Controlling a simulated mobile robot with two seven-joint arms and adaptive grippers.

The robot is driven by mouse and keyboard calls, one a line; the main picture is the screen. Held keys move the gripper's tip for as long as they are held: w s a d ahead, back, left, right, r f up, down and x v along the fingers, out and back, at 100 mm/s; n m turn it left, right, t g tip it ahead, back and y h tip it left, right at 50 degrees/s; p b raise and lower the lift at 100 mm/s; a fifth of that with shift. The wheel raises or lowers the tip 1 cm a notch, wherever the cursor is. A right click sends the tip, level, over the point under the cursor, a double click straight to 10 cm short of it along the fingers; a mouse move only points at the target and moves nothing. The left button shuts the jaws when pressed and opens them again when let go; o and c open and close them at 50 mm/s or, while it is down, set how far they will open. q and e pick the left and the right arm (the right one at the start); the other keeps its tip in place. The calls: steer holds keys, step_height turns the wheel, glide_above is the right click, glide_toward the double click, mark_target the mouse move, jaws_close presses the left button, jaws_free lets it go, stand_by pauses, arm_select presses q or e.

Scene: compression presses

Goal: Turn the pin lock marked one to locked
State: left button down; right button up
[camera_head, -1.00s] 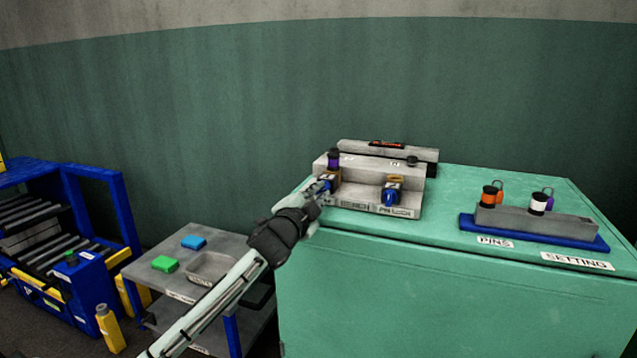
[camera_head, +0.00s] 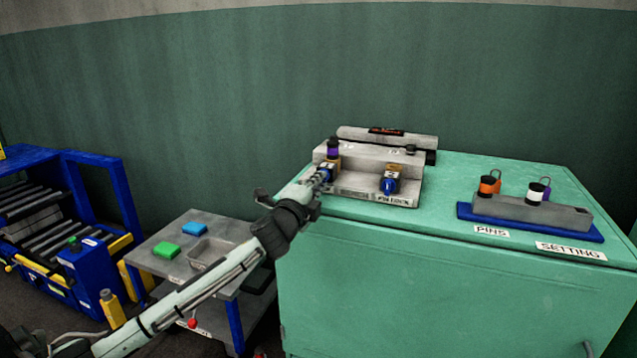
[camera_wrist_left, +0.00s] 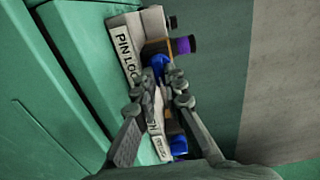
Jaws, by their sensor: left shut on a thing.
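The pin lock block (camera_head: 350,189) is a grey stepped fixture on the green cabinet, with two blue knobs on its front step. The left blue knob (camera_head: 326,171) sits below a purple-topped pin (camera_head: 333,148). My left gripper (camera_head: 321,179) is shut on this left knob and partly hides it. In the left wrist view the fingers (camera_wrist_left: 163,88) close around the blue knob (camera_wrist_left: 158,64) beside the purple pin (camera_wrist_left: 184,45). The right blue knob (camera_head: 390,183) stands free. The number marks are too small to read. My right gripper is not in view.
On the green cabinet top (camera_head: 440,212), a blue-based stand (camera_head: 530,218) holds an orange and a white pin at the right. A grey cart (camera_head: 190,228) with green and blue blocks stands left, beyond it a blue roller rack (camera_head: 125,200).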

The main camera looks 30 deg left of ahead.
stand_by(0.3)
arm_select(q)
steer(key=c, duration=1.6)
jaws_free()
steer(key=v, duration=1.2)
steer(key=shift+a, duration=0.1)
